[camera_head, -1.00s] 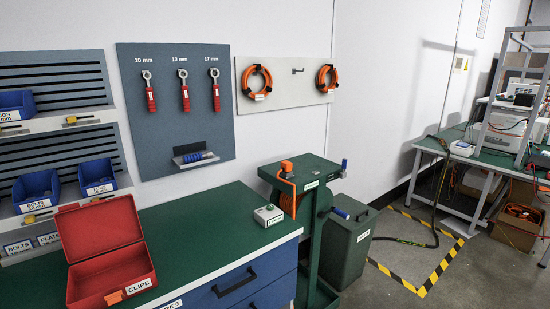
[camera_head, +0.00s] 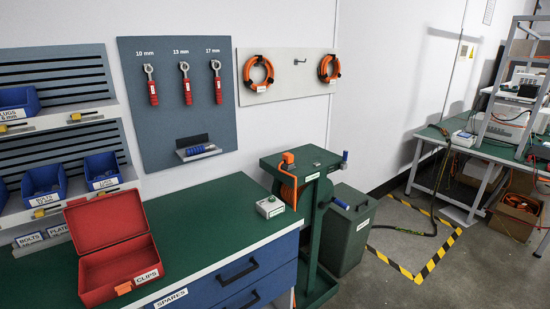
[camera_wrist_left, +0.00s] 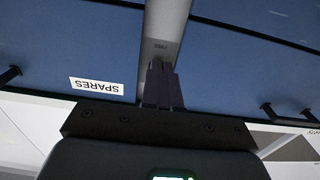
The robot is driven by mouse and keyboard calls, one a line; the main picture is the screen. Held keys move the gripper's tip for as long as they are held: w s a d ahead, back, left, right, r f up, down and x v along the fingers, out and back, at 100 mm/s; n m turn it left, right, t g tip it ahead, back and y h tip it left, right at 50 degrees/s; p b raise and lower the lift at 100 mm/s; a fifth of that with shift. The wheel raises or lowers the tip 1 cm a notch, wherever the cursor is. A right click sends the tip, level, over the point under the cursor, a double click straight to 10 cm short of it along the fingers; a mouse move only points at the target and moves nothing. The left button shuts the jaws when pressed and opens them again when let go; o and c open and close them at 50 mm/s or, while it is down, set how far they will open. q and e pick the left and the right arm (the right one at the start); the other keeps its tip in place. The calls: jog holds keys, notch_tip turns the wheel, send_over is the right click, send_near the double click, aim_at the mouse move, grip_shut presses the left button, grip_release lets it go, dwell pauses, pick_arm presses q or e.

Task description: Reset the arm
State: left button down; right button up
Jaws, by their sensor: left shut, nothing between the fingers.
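My left gripper (camera_wrist_left: 162,88) shows in the left wrist view with its two dark fingers together and nothing between them. It is in front of the blue drawer fronts (camera_wrist_left: 230,60), one of which bears a "SPARES" label (camera_wrist_left: 97,86). I cannot tell how far the fingertips are from the drawers. Neither arm nor gripper shows in the head view. My right gripper is in no view.
An open red CLIPS case (camera_head: 112,245) stands on the green bench top (camera_head: 205,215) above the blue drawers (camera_head: 240,270). A small grey box (camera_head: 270,207) is near its right end. A green cart (camera_head: 312,235) and bin (camera_head: 346,228) stand to the right.

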pick_arm(q)
jog(key=shift+s, duration=0.1)
jog(key=s+a+f+m+h+p, duration=0.15)
jog(key=s+p, duration=0.25)
jog(key=s, duration=0.6)
jog(key=s+d+r+m+g+h+p, duration=0.2)
jog(key=s+d+r+m+g+h, duration=0.25)
jog(key=s+d+r+g, duration=0.35)
jog(key=s+d+r+m+g+h+p, duration=0.3)
jog(key=s+d+r+h, duration=0.3)
jog(key=s, duration=0.5)
notch_tip(320, 180, up, 38)
jog(key=y+p, duration=0.1)
jog(key=p, duration=3.5)
jog(key=shift+w+d+f, duration=0.15)
jog(key=shift+w+f, duration=0.1)
jog(key=shift+w, duration=0.1)
